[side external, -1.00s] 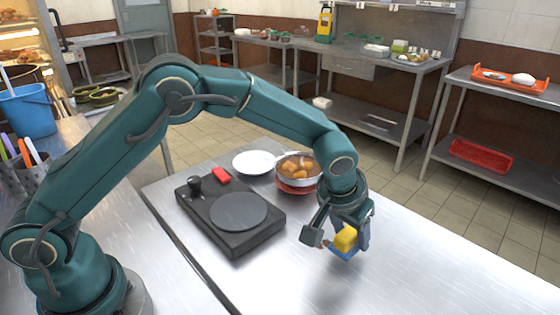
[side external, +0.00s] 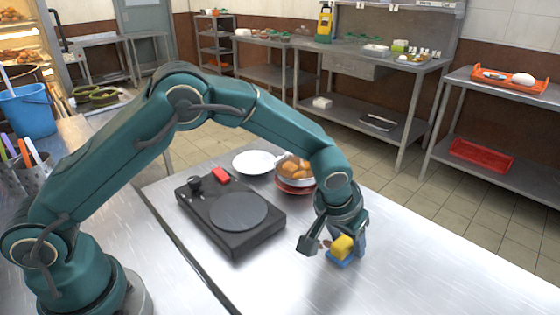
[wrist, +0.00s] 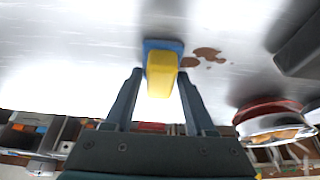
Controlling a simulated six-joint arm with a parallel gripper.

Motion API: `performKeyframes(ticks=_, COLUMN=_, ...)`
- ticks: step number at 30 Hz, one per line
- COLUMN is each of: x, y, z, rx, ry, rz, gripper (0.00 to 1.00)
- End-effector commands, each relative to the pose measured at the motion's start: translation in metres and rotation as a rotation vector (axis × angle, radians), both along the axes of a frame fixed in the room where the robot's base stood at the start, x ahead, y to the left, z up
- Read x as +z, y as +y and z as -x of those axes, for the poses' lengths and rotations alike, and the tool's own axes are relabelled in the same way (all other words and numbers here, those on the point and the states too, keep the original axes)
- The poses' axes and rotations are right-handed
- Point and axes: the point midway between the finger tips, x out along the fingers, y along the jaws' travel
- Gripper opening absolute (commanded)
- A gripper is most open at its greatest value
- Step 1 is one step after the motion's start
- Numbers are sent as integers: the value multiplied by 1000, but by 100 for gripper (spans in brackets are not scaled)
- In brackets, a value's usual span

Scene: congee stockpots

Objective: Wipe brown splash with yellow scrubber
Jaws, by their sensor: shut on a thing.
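The yellow scrubber (side external: 343,245) has a yellow block grip on a blue pad. My gripper (side external: 347,232) is shut on its yellow grip from above. In the wrist view the scrubber (wrist: 161,75) is between my two fingers (wrist: 161,84), blue pad at the table side. In the side view only a bit of the splash (side external: 327,243) shows, beside the scrubber. The pad looks at or very near the tabletop.
A white plate (side external: 254,162) and a pan of brown food (side external: 294,170) on red dishes are behind. The steel table (side external: 430,255) is clear at the right.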

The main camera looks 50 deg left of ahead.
Motion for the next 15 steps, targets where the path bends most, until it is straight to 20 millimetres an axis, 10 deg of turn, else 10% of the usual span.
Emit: performKeyframes(ticks=15, x=2, y=30, z=0, rx=2, ry=-1, rz=1, gripper=11)
